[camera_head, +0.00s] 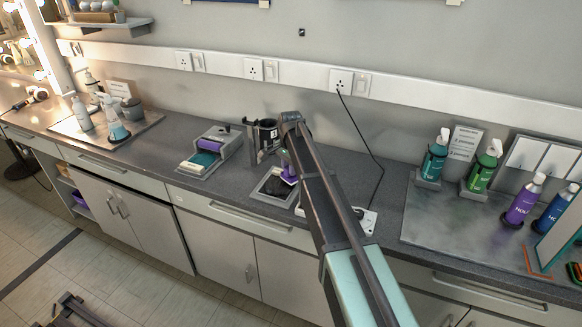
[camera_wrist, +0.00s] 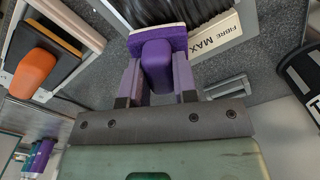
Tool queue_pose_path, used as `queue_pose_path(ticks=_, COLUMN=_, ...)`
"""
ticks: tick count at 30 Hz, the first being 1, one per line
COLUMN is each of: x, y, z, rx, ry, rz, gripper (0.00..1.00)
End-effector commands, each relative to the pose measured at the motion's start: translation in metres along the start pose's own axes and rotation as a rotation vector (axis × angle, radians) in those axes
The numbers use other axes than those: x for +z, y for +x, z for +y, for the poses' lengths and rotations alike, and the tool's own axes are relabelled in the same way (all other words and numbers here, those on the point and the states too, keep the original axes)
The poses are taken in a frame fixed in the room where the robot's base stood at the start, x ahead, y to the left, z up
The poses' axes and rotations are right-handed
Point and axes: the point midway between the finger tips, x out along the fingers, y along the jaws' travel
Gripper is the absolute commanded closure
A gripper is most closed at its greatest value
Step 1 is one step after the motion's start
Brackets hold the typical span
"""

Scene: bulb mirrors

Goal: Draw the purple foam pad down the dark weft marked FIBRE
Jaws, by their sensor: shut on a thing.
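My gripper (camera_wrist: 157,72) is shut on the handle of the purple foam pad (camera_wrist: 158,40), with one finger on each side. The pad has a pale layer along its far edge. The dark weft (camera_wrist: 185,10) lies in a pale frame just beyond the pad, with a label (camera_wrist: 216,38) reading FIBRE MAX beside it. I cannot tell whether the pad touches the weft. In the head view the purple pad (camera_head: 289,174) shows at the end of my arm, over the tray (camera_head: 262,193) with the dark weft (camera_head: 275,186). My arm hides part of that tray.
An orange-handled pad (camera_wrist: 36,72) sits in a pale holder at left in the wrist view. A black holder (camera_head: 262,134) stands behind the tray. A grey stand (camera_head: 228,137) with purple and teal items is left. Bottles (camera_head: 482,168) stand right. A black cable (camera_head: 362,135) hangs behind my arm.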

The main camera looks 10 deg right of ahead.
Motion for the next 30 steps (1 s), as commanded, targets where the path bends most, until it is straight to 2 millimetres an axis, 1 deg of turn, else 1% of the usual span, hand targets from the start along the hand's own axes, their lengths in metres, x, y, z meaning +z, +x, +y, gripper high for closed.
queue_pose_path(ticks=3, x=0.013, y=0.000, z=0.007, rx=0.000, ry=-0.001, rz=0.000, gripper=1.00)
queue_pose_path(ticks=7, x=0.022, y=0.001, z=0.011, rx=0.000, ry=0.000, rz=0.000, gripper=1.00)
queue_pose_path(ticks=16, x=0.021, y=0.001, z=0.011, rx=0.000, ry=0.000, rz=0.000, gripper=1.00)
queue_pose_path(ticks=30, x=0.021, y=0.010, z=0.011, rx=0.000, ry=0.000, rz=0.000, gripper=1.00)
